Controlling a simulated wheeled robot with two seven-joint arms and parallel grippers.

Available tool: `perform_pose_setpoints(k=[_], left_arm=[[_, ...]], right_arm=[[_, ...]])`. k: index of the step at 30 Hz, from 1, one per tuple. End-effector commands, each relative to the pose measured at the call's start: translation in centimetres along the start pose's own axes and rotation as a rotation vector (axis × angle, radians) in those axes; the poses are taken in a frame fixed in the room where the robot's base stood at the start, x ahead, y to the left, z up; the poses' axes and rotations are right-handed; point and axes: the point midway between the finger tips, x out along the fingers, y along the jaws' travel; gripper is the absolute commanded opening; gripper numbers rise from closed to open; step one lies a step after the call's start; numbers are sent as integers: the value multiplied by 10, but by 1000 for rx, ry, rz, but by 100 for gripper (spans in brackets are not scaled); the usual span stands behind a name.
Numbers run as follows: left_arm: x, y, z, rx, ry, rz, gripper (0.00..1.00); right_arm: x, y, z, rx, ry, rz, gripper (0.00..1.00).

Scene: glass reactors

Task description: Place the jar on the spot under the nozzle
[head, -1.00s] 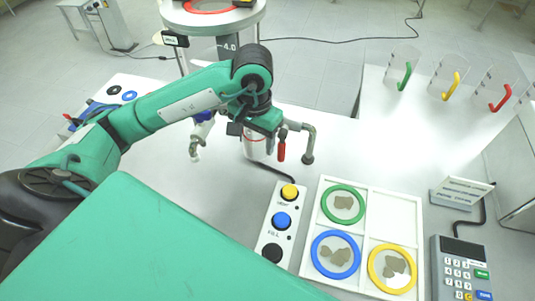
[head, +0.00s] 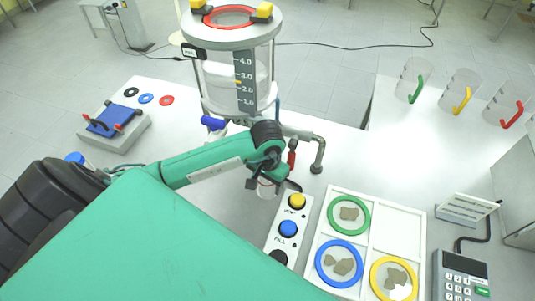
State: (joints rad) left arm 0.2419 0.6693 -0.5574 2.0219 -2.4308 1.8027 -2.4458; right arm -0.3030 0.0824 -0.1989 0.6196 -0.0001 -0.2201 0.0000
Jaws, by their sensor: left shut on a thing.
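The glass reactor (head: 212,75) stands at the back centre with a scale on its front. Its grey pipe (head: 317,150) bends down at the right, beside a red valve handle (head: 292,158). A blue handle (head: 212,122) shows at its lower left. My left gripper (head: 266,177) is in front of the reactor, shut on a pale jar (head: 266,190), mostly hidden by the gripper. I cannot tell whether the jar touches the table. The spot under the nozzle cannot be made out. My right gripper is not in view.
A button box (head: 288,228) and a white tray (head: 398,222) with coloured rings stand to the right of the jar. Clear mugs (head: 412,80) stand at the back right. A keypad (head: 462,276) is at the lower right. A grey box with a blue top (head: 115,122) is at the left.

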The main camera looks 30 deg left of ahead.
Motion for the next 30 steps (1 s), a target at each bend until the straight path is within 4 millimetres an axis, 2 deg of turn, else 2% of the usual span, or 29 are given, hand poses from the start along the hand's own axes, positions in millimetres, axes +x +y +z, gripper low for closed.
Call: perform_pose_setpoints(k=[6,18,19,20,30], left_arm=[[28,0,1,-2,-3,1,29],[34,0,0,1,0,-1,29],[34,0,0,1,0,0,60],[33,0,0,1,0,0,66],[31,0,0,0,-1,1,67]], right_arm=[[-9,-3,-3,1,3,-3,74],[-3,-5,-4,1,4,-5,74],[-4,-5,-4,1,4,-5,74],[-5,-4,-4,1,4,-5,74],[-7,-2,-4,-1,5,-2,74]])
